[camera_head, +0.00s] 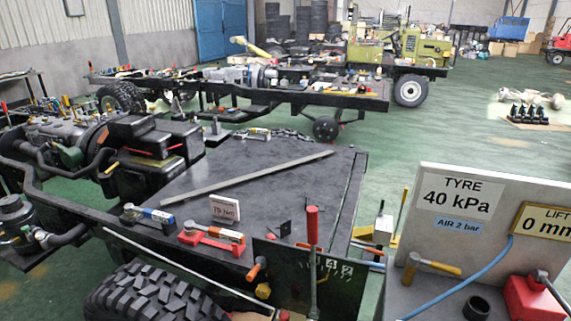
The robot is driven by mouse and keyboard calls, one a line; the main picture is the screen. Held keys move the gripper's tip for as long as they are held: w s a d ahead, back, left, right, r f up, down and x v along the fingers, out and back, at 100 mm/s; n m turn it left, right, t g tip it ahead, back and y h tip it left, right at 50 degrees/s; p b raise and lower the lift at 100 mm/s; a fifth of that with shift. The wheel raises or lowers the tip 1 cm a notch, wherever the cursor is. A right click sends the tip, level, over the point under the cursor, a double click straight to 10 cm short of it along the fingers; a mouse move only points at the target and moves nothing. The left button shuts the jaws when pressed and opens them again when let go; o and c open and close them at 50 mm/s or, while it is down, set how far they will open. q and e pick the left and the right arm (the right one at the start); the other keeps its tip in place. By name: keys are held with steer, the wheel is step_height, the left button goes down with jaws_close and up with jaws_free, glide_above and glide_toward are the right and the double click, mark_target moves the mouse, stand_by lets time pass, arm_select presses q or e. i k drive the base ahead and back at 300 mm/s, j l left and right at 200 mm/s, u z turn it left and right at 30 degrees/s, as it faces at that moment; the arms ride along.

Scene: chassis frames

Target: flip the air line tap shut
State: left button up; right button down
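No air line tap can be made out for certain. A thin blue hose (470,283) curves down across the grey panel (480,232) at the right and over its base towards the bottom edge. The panel carries a sign reading TYRE 40 kPa (459,194), a blue label reading AIR 2 bar (458,226) and a yellow-framed sign (545,221) reading LIFT 0 mm, cut off by the edge. A large black tyre (150,293) stands at the bottom left. An upright lever with a red grip (312,224) stands beside the dark chassis plate. Neither of my grippers shows.
A hammer-like tool with a yellow handle (438,267), a black ring (476,308) and a red block (535,298) are on the panel's base. The chassis deck (290,190) holds a long bar (247,177) and red and blue tools. Green floor (450,130) is open behind.

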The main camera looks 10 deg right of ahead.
mark_target(414, 259)
steer(key=i+j+z, duration=0.1)
steer(key=j+z, duration=0.25)
steer(key=i+j+z, duration=0.1)
steer(key=j+z, duration=0.55)
steer(key=i+l, duration=0.05)
